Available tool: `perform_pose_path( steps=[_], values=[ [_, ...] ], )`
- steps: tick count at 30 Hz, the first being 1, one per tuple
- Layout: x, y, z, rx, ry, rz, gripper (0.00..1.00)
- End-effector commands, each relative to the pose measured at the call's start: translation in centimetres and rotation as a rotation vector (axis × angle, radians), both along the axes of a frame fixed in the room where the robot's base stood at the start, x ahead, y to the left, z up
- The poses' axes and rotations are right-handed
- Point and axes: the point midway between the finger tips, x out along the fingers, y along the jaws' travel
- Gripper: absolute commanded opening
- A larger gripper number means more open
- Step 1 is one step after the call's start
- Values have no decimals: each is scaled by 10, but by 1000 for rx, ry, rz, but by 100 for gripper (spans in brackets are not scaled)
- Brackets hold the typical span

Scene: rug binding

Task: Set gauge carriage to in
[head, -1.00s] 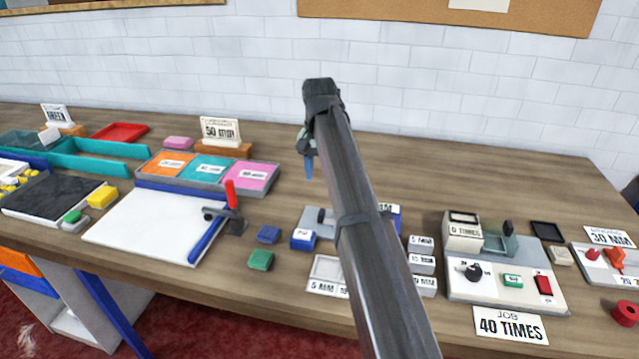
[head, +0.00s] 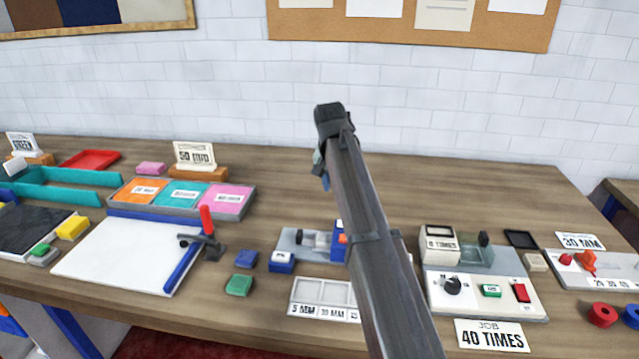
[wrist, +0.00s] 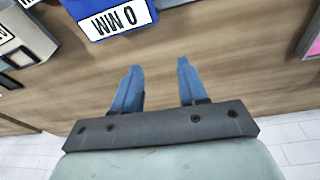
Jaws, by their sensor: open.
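The gauge stands mid-bench in the head view. It has a grey base plate (head: 291,240), a small grey sliding block (head: 318,243) that looks like the carriage, and a blue block at its right end, partly hidden by my arm. In the wrist view a blue block with a white "0 MM" label (wrist: 112,20) shows at the top edge. I cannot tell the carriage's exact setting. My gripper (wrist: 160,82) is open and empty, its two blue fingers apart over bare wood. In the head view it hangs behind the gauge, mostly hidden by my arm.
A blue and white block (head: 281,262) and a grey sectioned tray (head: 325,311) lie in front of the gauge. A counter unit (head: 484,290) with knob and buttons stands right. A white board (head: 120,255) with a red-handled lever lies left. The bench behind the gauge is clear.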

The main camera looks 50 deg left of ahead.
Motion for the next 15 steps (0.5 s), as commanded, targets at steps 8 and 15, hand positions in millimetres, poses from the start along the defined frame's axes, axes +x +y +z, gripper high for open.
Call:
perform_pose_path(
  steps=[8, 15],
  values=[
    [40, -23, -7, -8, -6, -52, 43],
    [71, -44, -13, -15, -7, -95, 43]
  ],
)
